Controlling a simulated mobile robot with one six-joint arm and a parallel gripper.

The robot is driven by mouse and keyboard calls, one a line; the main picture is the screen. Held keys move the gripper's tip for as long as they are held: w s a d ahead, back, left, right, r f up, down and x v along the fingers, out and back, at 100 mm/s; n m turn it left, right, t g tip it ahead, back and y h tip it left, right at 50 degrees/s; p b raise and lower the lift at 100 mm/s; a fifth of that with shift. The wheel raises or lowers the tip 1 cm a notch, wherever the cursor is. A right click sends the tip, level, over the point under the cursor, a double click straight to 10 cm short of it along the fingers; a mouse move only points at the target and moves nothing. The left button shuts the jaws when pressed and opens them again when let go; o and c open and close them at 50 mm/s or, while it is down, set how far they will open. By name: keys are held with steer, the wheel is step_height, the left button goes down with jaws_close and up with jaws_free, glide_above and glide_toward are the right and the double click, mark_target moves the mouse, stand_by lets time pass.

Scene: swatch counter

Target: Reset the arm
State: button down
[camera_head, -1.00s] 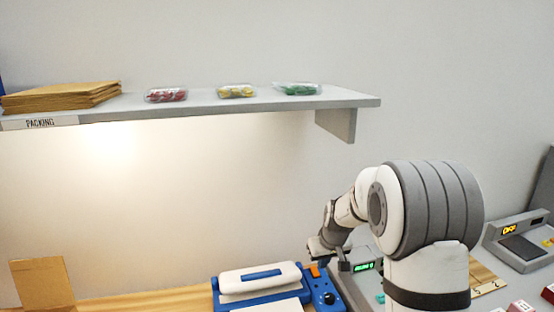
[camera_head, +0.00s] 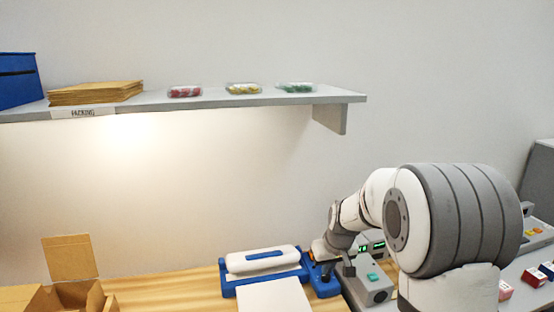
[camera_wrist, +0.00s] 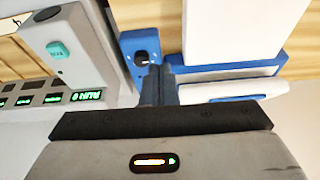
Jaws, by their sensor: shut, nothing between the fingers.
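My gripper (camera_head: 335,264) is at the end of my white and grey arm, low in the head view, by the right end of a blue device with a white rounded top (camera_head: 262,260). In the wrist view my gripper's dark fingers (camera_wrist: 158,78) are together with nothing between them. They overlap the blue base (camera_wrist: 128,42) of that device in the picture. Whether they touch it I cannot tell. My forearm hides part of the counter behind it.
A grey box with a teal button (camera_head: 378,292) stands close right of my gripper, near a green display (camera_head: 372,247). An open cardboard box (camera_head: 75,297) is at lower left. Above, a shelf (camera_head: 210,102) holds brown envelopes (camera_head: 95,93), several small packs and a blue bin (camera_head: 18,80).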

steer(key=s+r+m, duration=0.1)
steer(key=s+r, duration=0.2)
steer(key=s, duration=0.7)
steer(key=s+d+r, duration=0.1)
steer(key=s+r, duration=0.1)
steer(key=s, duration=0.7)
steer(key=s+r+m, duration=0.1)
steer(key=s+r, duration=0.2)
steer(key=s, duration=0.7)
steer(key=shift+s+d+r+m+h, duration=0.2)
steer(key=shift+s+r+m+h, duration=0.1)
steer(key=shift+h, duration=0.1)
